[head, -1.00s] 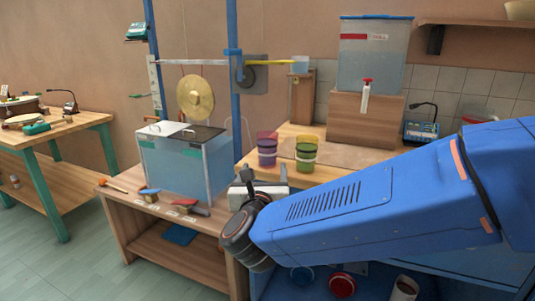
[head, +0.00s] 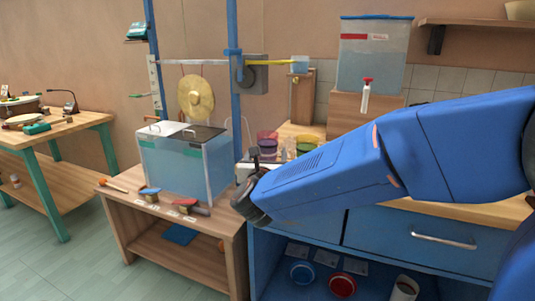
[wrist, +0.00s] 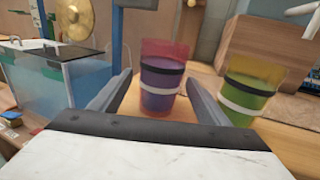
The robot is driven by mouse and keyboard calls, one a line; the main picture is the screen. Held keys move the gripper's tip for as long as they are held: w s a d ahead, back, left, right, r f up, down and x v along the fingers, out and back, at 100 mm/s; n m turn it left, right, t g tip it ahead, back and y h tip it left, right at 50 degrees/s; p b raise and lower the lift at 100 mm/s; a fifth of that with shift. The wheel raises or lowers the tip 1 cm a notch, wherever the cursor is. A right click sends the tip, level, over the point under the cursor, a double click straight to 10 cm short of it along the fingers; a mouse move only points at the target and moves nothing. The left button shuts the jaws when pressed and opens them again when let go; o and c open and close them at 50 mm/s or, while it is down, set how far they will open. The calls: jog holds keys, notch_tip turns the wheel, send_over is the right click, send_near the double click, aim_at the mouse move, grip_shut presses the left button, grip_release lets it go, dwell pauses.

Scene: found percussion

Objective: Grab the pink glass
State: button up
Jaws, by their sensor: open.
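The pink glass (wrist: 163,78) is a see-through pink-red tumbler with purple contents and a black and a white band. It stands upright on the wooden counter. In the wrist view it appears between the two fingers of my gripper (wrist: 159,80), which is open and touches nothing that I can make out. I cannot tell how far the fingertips reach alongside it. In the head view the pink glass (head: 267,143) is partly hidden behind my gripper (head: 252,165).
A yellow-green glass (wrist: 246,92) with similar bands stands close on the right, just past the right finger. A clear water tank (head: 185,160) is to the left. A wooden block (head: 352,112) under a dispenser (head: 374,55) stands behind. A blue post (head: 236,80) rises nearby.

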aim_at(269, 147)
jog(key=shift+w+d, duration=0.1)
jog(key=shift+w, duration=2.65)
jog(key=c, duration=1.4)
jog(key=shift+r, duration=0.1)
jog(key=shift+r, duration=0.15)
jog(key=shift+r, duration=4.75)
